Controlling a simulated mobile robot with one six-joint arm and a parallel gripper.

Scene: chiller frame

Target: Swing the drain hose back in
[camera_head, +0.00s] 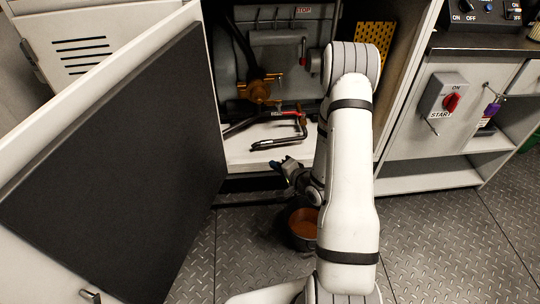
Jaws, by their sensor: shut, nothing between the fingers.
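The drain hose (278,143) looks like a thin black bent tube low in the open cabinet. It lies over the pale cabinet floor, with its free end toward the front left and a reddish part near its back bend. My gripper (279,164) is just in front of and below the hose, at the cabinet's front edge. Its fingers are shut and empty, and look apart from the hose. My white arm hides the right part of the cabinet opening.
The cabinet door (110,170) with a dark panel stands open at left. A dark bucket with an orange-brown inside (303,228) stands on the floor below my gripper. A brass-coloured fitting (256,90) is inside the cabinet. A red switch (451,103) is at right.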

